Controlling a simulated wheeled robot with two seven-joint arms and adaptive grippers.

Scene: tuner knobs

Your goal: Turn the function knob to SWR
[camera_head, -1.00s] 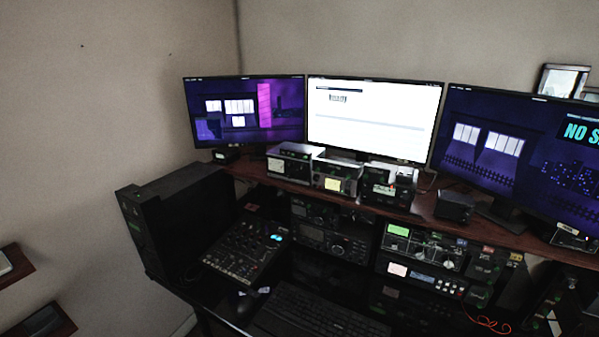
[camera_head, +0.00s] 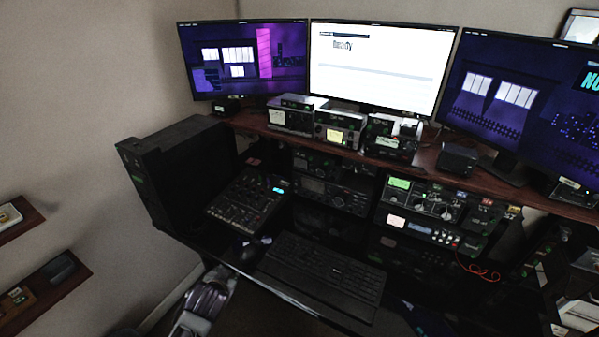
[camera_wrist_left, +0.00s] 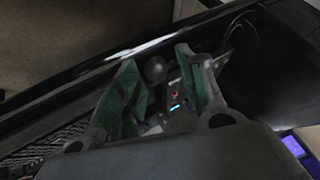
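A black tuner unit (camera_head: 416,202) with a lit green meter (camera_head: 399,183) and several knobs sits in the equipment stack under the shelf, right of centre in the head view. Which knob is the function knob, and its markings, are too small to read. My left gripper (camera_wrist_left: 158,68) shows two green-padded fingers spread apart with nothing between them. In the head view my left gripper (camera_head: 216,277) is low at the desk's front edge, left of the keyboard and well apart from the tuner. My right gripper is not seen.
A keyboard (camera_head: 321,277) and a mixer (camera_head: 247,199) lie on the dark desk. A black computer case (camera_head: 180,175) stands at the left. Radios and three monitors stand on the wooden shelf (camera_head: 470,183) above. Orange cable (camera_head: 478,272) hangs below the tuner.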

